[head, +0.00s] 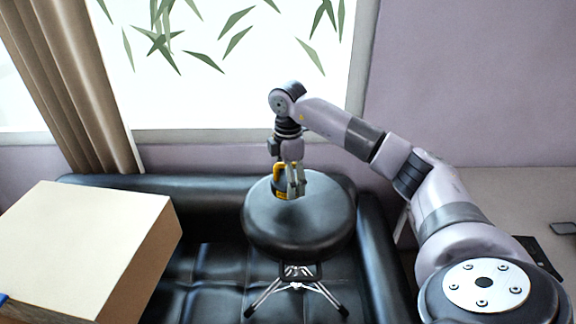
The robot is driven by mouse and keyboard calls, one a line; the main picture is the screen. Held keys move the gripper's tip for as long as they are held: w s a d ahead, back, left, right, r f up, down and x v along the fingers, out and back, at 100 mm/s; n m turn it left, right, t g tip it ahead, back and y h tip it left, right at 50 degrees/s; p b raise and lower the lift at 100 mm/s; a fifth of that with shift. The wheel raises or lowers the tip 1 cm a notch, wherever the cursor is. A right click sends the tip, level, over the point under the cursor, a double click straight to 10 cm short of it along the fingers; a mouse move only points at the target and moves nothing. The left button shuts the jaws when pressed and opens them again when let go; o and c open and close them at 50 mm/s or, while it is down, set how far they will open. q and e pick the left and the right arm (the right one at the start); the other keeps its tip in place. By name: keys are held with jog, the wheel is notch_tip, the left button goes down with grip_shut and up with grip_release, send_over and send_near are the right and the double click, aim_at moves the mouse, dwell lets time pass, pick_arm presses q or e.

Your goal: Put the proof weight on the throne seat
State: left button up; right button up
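The throne is a stool with a round black padded seat (325,214) and a metal tripod base, in the middle of the head view. The proof weight (280,188) is small and dark with a yellow handle and a yellow mark. It appears upright at the back left part of the seat. Whether its base touches the seat is hard to tell. My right gripper (296,192) points down over the seat, its fingers right at the weight and covering its right side. I cannot tell whether they grip it. My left gripper is out of view.
A black sofa (215,265) lies behind and around the throne. A large pale box (85,240) stands at the left. A brown curtain (75,90) and a window are at the back. A grey surface (500,200) with dark flat items is at the right.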

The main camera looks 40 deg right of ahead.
jog(key=shift+f+p, duration=0.35)
jog(key=shift+f, duration=1.75)
jog(key=shift+f, duration=0.1)
jog(key=o, duration=1.9)
jog(key=shift+s+a, duration=0.1)
jog(key=shift+o, duration=0.2)
jog(key=shift+r, duration=0.4)
notch_tip(320, 180, up, 11)
jog(key=shift+r+b, duration=0.2)
jog(key=shift+b, duration=0.95)
